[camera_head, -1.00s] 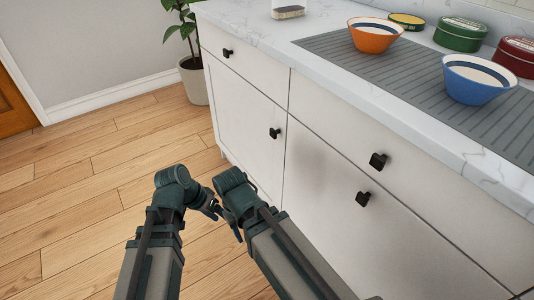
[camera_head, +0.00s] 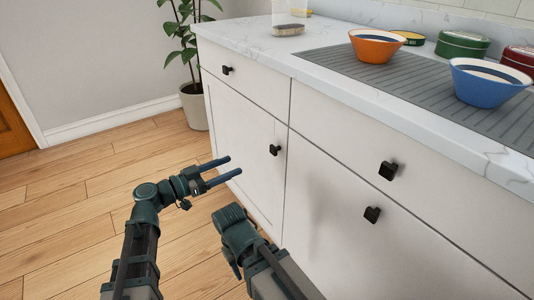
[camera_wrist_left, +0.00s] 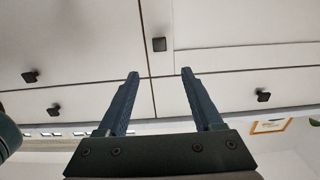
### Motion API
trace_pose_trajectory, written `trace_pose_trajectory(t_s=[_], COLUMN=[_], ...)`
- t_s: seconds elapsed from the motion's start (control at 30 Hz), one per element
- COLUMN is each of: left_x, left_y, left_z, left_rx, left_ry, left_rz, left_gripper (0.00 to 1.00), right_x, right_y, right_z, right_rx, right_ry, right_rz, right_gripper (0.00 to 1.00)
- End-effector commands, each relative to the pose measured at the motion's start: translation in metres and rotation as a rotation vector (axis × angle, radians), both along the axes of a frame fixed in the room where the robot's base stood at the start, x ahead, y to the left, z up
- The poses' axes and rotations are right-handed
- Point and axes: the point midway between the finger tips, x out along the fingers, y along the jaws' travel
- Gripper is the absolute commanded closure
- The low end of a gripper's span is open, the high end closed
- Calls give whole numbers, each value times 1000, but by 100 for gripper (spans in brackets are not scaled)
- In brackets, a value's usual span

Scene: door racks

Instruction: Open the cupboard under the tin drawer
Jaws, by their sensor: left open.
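The white cabinet has two drawers above two cupboard doors, all closed. The left drawer (camera_head: 248,78) has a black knob (camera_head: 227,70); the cupboard door (camera_head: 240,130) under it has a knob (camera_head: 275,150) near its right edge. The right drawer (camera_head: 440,185) and the door (camera_head: 335,215) below also carry knobs. No drawer contents show, so I cannot tell which is the tin drawer. My left gripper (camera_head: 234,165) is open and empty, left of the left door knob. The left wrist view shows that knob (camera_wrist_left: 159,44) beyond the fingertips. My right gripper (camera_head: 235,268) points down; its jaw state is unclear.
The countertop (camera_head: 335,85) holds an orange bowl (camera_head: 378,48), a blue bowl (camera_head: 487,83), a green tin (camera_head: 463,46), a red tin (camera_head: 520,60) and a brush (camera_head: 288,30). A potted plant (camera_head: 193,105) stands beyond the cabinet's left end. The wooden floor (camera_head: 75,190) at left is clear.

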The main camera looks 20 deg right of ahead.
Motion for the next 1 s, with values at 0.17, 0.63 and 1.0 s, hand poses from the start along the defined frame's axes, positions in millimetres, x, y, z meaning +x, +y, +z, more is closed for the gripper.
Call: trace_pose_trajectory(t_s=[0.17,0.63,1.0], left_x=[2,32,46], left_y=[-4,-85,-126], left_z=[1,0,0], left_rx=[-1,-1,0], left_ry=[-3,0,0], left_rz=[0,-4,-1], left_gripper=[32,32,32], right_x=[0,0,0], right_y=[0,0,0], right_z=[0,0,0], right_rx=[0,0,0], right_ry=[0,0,0], right_rz=[0,0,0], right_gripper=[50,50,50])
